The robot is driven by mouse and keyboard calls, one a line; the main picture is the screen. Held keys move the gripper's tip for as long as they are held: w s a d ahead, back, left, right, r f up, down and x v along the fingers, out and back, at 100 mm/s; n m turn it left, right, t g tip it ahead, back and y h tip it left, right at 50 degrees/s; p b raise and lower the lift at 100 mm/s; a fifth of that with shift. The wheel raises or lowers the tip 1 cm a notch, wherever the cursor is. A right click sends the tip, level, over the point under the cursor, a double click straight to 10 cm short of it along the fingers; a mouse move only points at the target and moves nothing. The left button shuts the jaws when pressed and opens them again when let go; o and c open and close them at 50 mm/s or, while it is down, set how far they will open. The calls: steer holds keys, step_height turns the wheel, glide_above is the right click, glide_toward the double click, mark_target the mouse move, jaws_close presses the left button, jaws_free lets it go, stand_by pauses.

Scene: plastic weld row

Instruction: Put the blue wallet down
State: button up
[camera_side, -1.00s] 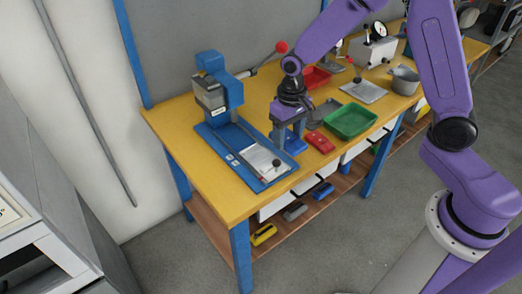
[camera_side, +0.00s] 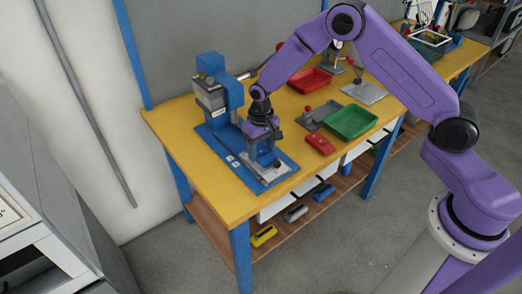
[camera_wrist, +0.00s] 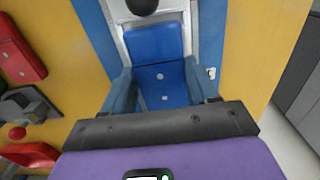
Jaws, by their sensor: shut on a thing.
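My gripper (camera_side: 264,159) points down over the silver plate (camera_side: 277,172) on the press's blue base. It is shut on the blue wallet (camera_wrist: 158,66), with one finger on each side of it in the wrist view. The wallet's face shows two pale dots and a fold line across it. In the wrist view it lies over the pale plate (camera_wrist: 186,9), with a black knob (camera_wrist: 141,5) just beyond it. In the side view my fingers mostly hide the wallet. I cannot tell whether it touches the plate.
The blue press (camera_side: 215,90) stands close behind my gripper. To the right lie a red wallet (camera_side: 320,144), a grey fixture (camera_side: 316,116), a green tray (camera_side: 351,121) and a red tray (camera_side: 309,80). The yellow bench (camera_side: 205,178) is bare at its near left.

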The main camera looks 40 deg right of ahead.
mark_target(261, 151)
steer(key=shift+f, duration=0.45)
steer(key=shift+f, duration=0.15)
steer(key=o, duration=1)
steer(key=shift+o, duration=0.2)
step_height(261, 151, up, 12)
steer(key=shift+r, duration=0.2)
